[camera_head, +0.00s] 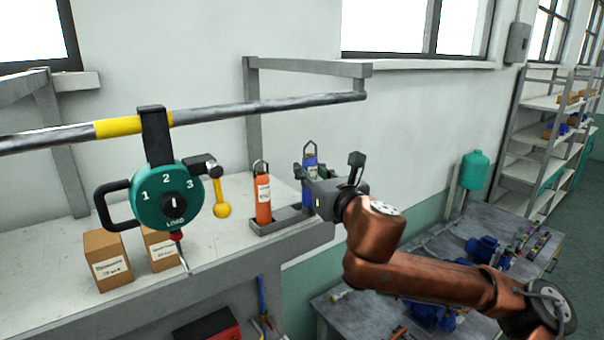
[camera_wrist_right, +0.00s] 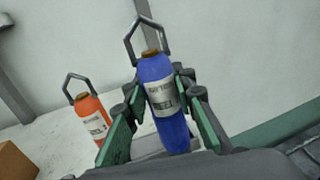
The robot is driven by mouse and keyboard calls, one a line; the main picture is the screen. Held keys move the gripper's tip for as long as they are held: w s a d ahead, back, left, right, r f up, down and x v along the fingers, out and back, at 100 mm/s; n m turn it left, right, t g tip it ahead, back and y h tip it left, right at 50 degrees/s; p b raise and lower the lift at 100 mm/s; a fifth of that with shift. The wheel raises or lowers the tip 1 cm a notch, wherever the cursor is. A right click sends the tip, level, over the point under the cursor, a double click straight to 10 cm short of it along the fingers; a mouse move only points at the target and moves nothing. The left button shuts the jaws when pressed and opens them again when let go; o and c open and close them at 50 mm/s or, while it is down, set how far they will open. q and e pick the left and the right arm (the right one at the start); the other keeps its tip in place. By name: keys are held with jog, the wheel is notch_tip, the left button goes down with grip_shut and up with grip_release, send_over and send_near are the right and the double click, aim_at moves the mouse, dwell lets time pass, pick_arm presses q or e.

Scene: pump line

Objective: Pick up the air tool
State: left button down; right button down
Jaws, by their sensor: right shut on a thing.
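A blue cylinder (camera_head: 310,163) with a grey loop on top stands upright behind my right gripper (camera_head: 327,178). In the right wrist view the blue cylinder (camera_wrist_right: 165,120) has a white label that I cannot read for sure, and the gripper's green-padded fingers are shut on it from both sides. I cannot tell which object is called the air tool. A similar orange cylinder (camera_head: 263,198) stands upright to its left in a grey holder (camera_head: 290,217). The blue one's lower end is hidden, so I cannot tell whether it still rests in the holder. My left gripper is out of view.
A teal dial device (camera_head: 167,195) hangs from a horizontal rail (camera_head: 230,110) in front of the bench. A lower table (camera_head: 490,222) with blue pumps lies to the right.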

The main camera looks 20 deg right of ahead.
jog(key=s+d+b, duration=0.1)
jog(key=s+b, duration=0.1)
jog(key=s, duration=1.1)
jog(key=shift+d+b, duration=0.3)
jog(key=shift+b, duration=0.1)
jog(key=shift+s+r, duration=0.1)
